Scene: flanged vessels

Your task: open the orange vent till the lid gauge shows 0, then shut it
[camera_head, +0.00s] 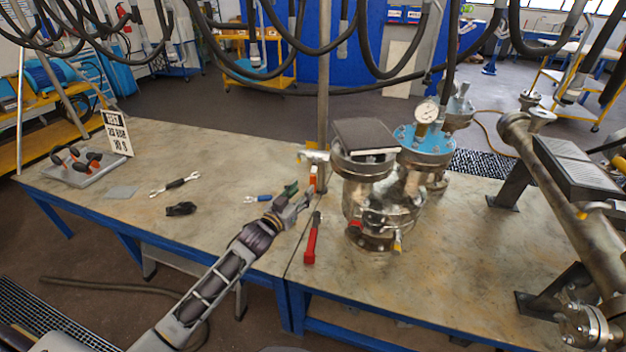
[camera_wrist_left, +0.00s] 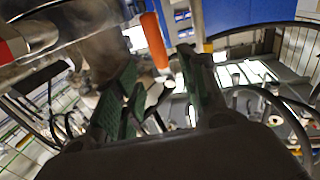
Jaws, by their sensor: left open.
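The steel vessel (camera_head: 372,222) stands on the bench at centre right. The orange vent handle (camera_head: 313,174) hangs at the vessel's left side. It also shows in the left wrist view (camera_wrist_left: 154,40) as an upright orange grip. My left gripper (camera_head: 301,191) is open just left of and below the handle. In the left wrist view the handle appears beyond the gap between the green-padded fingertips (camera_wrist_left: 157,62); I see no contact. My right gripper is not in view.
A red-handled tool (camera_head: 311,240) lies in front of the vessel. A blue-handled tool (camera_head: 263,198), a wrench (camera_head: 176,184) and a black item (camera_head: 181,209) lie left of my gripper. A grey post (camera_head: 323,90) rises behind it. Hoses hang overhead. A large pipe (camera_head: 560,190) stands at right.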

